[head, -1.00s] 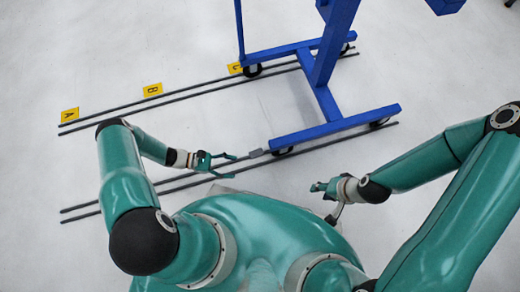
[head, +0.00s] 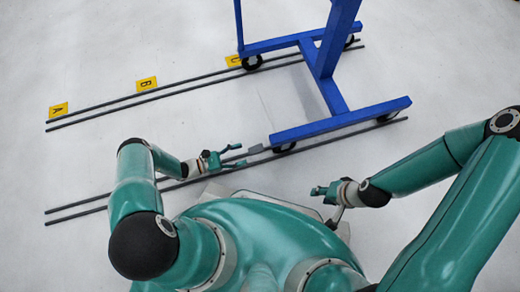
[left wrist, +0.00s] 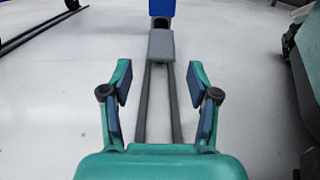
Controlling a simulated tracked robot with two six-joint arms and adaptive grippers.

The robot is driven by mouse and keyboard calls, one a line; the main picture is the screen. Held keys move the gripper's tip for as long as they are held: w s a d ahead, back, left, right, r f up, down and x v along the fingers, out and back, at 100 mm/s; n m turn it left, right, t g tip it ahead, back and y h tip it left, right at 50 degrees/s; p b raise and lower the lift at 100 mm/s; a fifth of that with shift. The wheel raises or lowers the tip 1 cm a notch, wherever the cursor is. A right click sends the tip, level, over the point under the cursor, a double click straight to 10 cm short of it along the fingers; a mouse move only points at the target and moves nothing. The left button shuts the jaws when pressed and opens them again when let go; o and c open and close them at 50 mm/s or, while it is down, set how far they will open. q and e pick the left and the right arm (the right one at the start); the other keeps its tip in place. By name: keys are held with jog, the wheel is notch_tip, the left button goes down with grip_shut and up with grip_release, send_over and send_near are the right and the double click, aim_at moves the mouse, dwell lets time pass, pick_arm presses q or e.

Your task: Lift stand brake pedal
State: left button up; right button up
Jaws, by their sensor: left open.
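The blue wheeled stand (head: 340,120) stands at the upper right in the head view, over the dark floor rails. Its brake pedal is a small grey plate (head: 254,149) at the left end of the stand's near beam, by a caster wheel. In the left wrist view the grey pedal (left wrist: 161,48) lies straight ahead, centred between my fingers and beyond their tips. My left gripper (head: 240,155) is open and empty, just left of the pedal; its spread fingers also show in the wrist view (left wrist: 158,80). My right gripper (head: 317,190) hangs below the near beam, away from the pedal; its finger opening is unclear.
Two pairs of dark rails (head: 120,203) run along the white floor. Yellow markers A (head: 58,109), B (head: 146,83) and a partly hidden one (head: 234,61) lie by the far rails. The floor between the rails left of the stand is clear.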

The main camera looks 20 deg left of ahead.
pick_arm(q)
jog(key=x, duration=0.7)
jog(key=shift+w+d+b, duration=0.15)
jog(key=shift+d+b, duration=0.05)
jog(key=shift+b, duration=0.15)
jog(key=shift+c, duration=0.3)
